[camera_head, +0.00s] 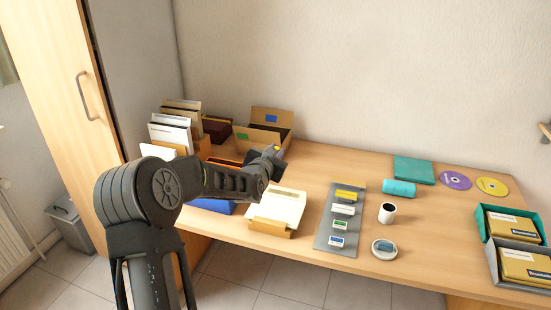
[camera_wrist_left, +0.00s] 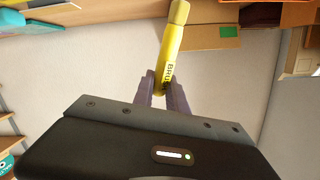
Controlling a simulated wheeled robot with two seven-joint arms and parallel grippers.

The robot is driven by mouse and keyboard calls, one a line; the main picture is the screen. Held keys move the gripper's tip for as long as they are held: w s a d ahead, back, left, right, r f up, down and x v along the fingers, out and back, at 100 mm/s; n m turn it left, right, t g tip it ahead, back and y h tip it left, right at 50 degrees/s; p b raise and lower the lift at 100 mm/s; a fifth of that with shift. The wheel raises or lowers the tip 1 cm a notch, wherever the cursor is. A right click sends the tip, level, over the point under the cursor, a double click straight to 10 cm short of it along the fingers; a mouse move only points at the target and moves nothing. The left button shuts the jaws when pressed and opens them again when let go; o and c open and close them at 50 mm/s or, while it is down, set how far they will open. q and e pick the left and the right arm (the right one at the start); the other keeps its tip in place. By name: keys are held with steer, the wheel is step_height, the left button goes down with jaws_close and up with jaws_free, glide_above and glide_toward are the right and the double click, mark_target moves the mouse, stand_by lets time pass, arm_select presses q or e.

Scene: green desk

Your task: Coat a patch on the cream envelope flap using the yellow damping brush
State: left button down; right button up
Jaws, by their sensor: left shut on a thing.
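The yellow damping brush (camera_wrist_left: 171,48) is held between the fingers of my left gripper (camera_wrist_left: 162,88) in the wrist view. Dark lettering runs along its barrel, and its lower end is hidden between the fingers. In the head view my left gripper (camera_head: 271,160) is above the desk, behind the envelope and in front of the open cardboard box. The brush is hardly visible there. The cream envelope (camera_head: 284,204) lies on a wooden block or stand near the front edge of the desk, apart from the gripper. I cannot make out its flap edge clearly. My right gripper is not in view.
A grey strip (camera_head: 324,238) with small cards lies right of the envelope. A white cup (camera_head: 387,213), a round dish (camera_head: 384,249) and a teal roll (camera_head: 398,187) stand further right. A cardboard box (camera_head: 271,118) and filed papers stand at the back left.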

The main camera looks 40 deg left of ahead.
arm_select(q)
steer(key=shift+r+p, duration=0.45)
steer(key=shift+r, duration=1.25)
steer(key=shift+d, duration=0.1)
